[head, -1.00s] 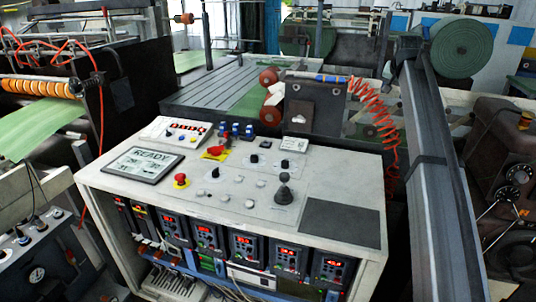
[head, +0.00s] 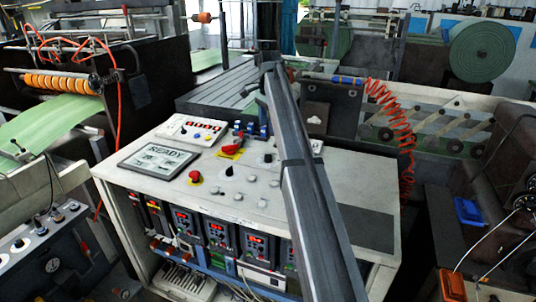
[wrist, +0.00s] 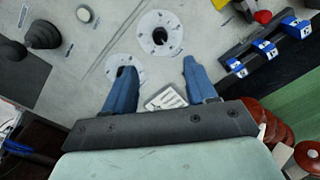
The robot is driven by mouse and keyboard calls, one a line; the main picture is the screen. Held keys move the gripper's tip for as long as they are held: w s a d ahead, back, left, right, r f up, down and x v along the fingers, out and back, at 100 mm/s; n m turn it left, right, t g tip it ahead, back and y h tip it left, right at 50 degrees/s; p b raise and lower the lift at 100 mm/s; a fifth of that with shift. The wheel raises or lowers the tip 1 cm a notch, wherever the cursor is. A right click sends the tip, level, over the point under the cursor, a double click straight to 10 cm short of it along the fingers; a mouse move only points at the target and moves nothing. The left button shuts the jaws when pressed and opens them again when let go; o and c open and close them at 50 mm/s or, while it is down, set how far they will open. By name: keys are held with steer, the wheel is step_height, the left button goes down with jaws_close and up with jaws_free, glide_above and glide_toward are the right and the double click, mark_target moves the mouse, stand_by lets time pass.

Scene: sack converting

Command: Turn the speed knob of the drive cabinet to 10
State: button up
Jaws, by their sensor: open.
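The drive cabinet (head: 345,190) is a white console with a sloped top, in the middle of the head view. Black knobs on its top show there, one near the back (head: 267,158) and one nearer the front (head: 230,171). In the wrist view, a black knob on a round white dial (wrist: 160,36) lies beyond my fingertips. A second dial (wrist: 122,70) is partly covered by my left finger. My gripper (wrist: 160,76) is open and empty above the panel; its fingers are not clearly visible in the head view. Dial lettering is too small to read, so I cannot tell which is the speed knob.
A dark joystick (wrist: 43,35) stands on the panel at left in the wrist view. Blue switches (wrist: 265,48) and a red-and-yellow control (wrist: 262,16) are at right. A READY display (head: 158,159) and red stop button (head: 195,177) sit on the left of the cabinet.

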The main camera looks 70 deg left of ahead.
mark_target(268, 155)
steer(key=f, duration=1.3)
steer(key=shift+a+f, duration=0.2)
steer(key=shift+a, duration=0.05)
steer(key=shift+c, duration=0.2)
jaws_close()
steer(key=shift+w+n, duration=0.1)
steer(key=shift+n, duration=0.3)
steer(key=n, duration=1.2)
steer(key=shift+w+a+r, duration=0.1)
steer(key=shift+n, duration=0.4)
